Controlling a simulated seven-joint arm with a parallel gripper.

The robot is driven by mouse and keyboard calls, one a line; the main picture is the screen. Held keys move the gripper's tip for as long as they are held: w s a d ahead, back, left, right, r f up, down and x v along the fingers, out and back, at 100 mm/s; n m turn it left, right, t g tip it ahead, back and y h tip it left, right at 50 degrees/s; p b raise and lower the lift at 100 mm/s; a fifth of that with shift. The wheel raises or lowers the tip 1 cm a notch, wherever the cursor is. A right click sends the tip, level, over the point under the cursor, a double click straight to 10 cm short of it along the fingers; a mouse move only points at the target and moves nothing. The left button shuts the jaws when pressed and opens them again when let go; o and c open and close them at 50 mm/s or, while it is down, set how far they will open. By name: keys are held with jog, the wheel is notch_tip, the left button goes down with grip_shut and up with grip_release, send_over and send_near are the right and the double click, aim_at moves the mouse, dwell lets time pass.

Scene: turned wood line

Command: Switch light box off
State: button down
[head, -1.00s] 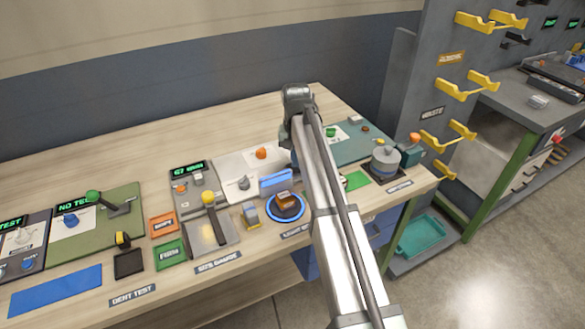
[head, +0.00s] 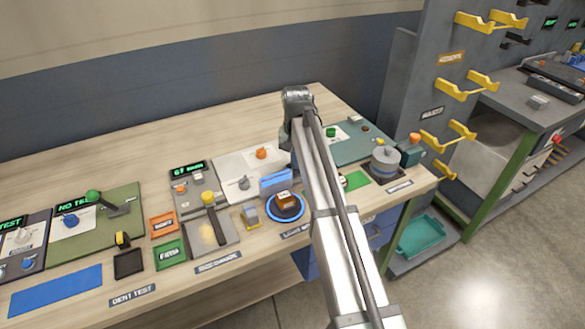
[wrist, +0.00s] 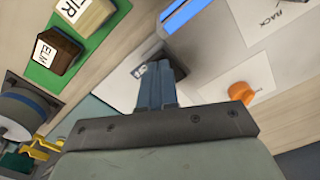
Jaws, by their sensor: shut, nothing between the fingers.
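The light box label (head: 300,231) is on the bench's front edge, partly behind my arm. Above it stand an upright bright blue panel (head: 276,181) and a blue-ringed disc (head: 272,215) with a small wooden block (head: 284,200) on it. Part of a bright blue panel also shows at the top of the wrist view (wrist: 184,14). My gripper (wrist: 157,68) is shut and empty, pointing down close to a small dark piece with a white-and-blue mark (wrist: 139,70). I cannot tell whether they touch. In the head view my arm hides the fingertips.
An orange knob (wrist: 242,92) stands right of my fingers, with a marked white sheet (wrist: 270,25) beyond. Wooden blocks (wrist: 53,52) on a green mat (wrist: 42,78) are at left. A grey pot (head: 385,159) stands at the bench's right end.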

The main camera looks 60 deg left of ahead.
jog(key=shift+f, duration=0.7)
dwell(0.5)
jog(key=shift+r, duration=3.55)
